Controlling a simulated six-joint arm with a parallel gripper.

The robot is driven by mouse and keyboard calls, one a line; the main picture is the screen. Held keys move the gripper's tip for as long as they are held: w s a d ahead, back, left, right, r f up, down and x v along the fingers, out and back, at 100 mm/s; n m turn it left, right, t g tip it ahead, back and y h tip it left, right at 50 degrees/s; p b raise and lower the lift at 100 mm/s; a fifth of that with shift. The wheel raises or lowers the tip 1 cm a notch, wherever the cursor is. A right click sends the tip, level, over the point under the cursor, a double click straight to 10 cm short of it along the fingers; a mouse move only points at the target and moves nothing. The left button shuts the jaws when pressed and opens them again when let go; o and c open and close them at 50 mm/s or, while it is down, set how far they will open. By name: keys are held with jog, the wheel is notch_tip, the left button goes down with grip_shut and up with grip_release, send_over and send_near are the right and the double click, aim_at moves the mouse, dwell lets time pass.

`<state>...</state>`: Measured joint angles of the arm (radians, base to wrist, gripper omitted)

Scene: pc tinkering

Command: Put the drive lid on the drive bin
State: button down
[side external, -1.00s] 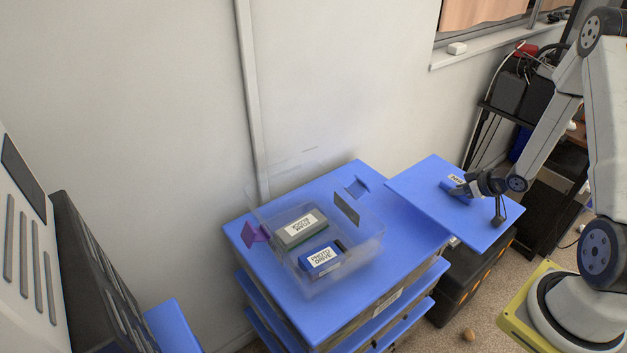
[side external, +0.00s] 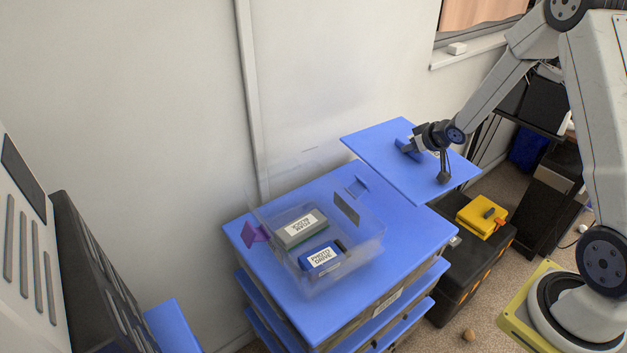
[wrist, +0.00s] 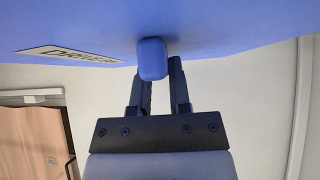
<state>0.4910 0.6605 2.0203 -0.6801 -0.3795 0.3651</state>
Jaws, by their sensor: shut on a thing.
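The drive lid (side external: 386,155) is a flat blue panel with a raised blue handle. My gripper (side external: 408,147) is shut on that handle and holds the lid in the air, to the right of and above the bin. In the wrist view my gripper (wrist: 160,75) has a finger on each side of the handle (wrist: 152,58), and the lid (wrist: 215,25) with its printed label fills the top. The drive bin (side external: 345,262) is a clear open box on the blue-topped cabinet.
The blue cabinet top (side external: 405,245) has bare room right of the bin. A purple tab (side external: 254,234) and a dark tab (side external: 346,208) stand at the bin's sides. A yellow case (side external: 482,214) sits on a black chest at right. The wall is behind.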

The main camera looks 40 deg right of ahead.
aim_at(381, 156)
jog(key=shift+m, duration=0.3)
jog(key=w+a+r, duration=0.1)
jog(key=a, duration=0.1)
jog(key=w+a+r, duration=0.1)
jog(key=a, duration=0.1)
jog(key=w+a+r, duration=0.2)
jog(key=shift+w+a, duration=0.1)
jog(key=shift+a, duration=0.2)
jog(key=a+r, duration=0.1)
jog(key=a, duration=1.1)
jog(key=s+a+r+n, duration=0.1)
jog(key=a+r, duration=0.1)
jog(key=a, duration=0.9)
jog(key=shift+s+a+r+y, duration=0.15)
jog(key=shift+a+r+y, duration=0.15)
jog(key=shift+a, duration=0.1)
jog(key=shift+f, duration=0.25)
notch_tip(381, 156, down, 8)
jog(key=shift+r, duration=0.25)
jog(key=shift+f, duration=1.1)
dwell(0.5)
jog(key=c, duration=0.9)
grip_release()
